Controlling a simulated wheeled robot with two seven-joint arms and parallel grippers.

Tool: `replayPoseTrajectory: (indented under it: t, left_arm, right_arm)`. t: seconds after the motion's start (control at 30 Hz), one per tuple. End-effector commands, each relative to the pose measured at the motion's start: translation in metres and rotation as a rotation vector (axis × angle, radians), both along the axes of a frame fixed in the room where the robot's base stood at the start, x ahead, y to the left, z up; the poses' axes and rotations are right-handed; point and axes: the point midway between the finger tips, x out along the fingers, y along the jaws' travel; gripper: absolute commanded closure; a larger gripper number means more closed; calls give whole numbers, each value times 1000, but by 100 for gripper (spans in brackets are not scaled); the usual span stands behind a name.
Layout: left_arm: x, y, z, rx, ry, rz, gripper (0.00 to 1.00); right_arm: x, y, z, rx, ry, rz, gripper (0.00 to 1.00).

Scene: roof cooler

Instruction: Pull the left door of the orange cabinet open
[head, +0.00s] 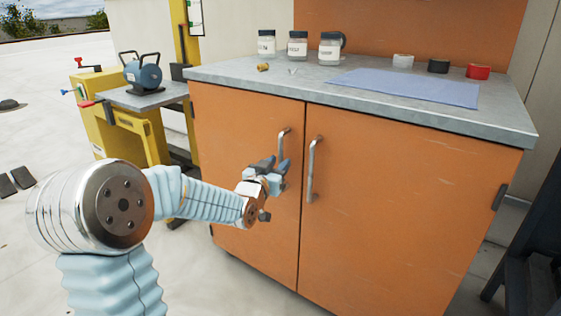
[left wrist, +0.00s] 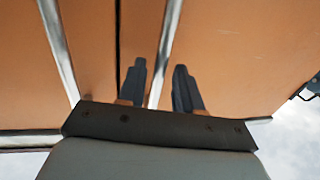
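The orange cabinet has a left door (head: 235,125) and a right door (head: 400,190), both closed, with a thin seam between them. The left door's metal handle (head: 284,142) stands upright near the seam; the right door's handle (head: 313,168) is beside it. My left gripper (head: 274,164) is at the lower part of the left handle. In the left wrist view its two dark fingers (left wrist: 160,85) are apart, with the left handle (left wrist: 167,45) running between them. I cannot tell whether they touch it. The right handle (left wrist: 57,45) is outside the fingers. My right gripper is not in view.
The grey countertop (head: 230,75) carries jars (head: 297,45), a blue mat (head: 405,88) and tape rolls (head: 478,71). A yellow stand with a bench grinder (head: 142,74) is left of the cabinet. A dark step-like object (head: 530,250) is at the right. Floor in front is clear.

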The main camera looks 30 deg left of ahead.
Motion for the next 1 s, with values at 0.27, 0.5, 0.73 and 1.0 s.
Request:
replayPoseTrajectory:
  t: [0.27, 0.5, 0.73, 1.0]
  left_arm:
    - [21, 3, 0, 0, -1, 1, 66]
    - [21, 3, 0, 0, 0, 0, 67]
    - [21, 3, 0, 0, 0, 0, 100]
    - [21, 3, 0, 0, 0, 0, 100]
  right_arm:
    - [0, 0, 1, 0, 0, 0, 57]
    - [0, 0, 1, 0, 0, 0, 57]
    - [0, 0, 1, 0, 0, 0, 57]
    - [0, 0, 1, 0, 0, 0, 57]
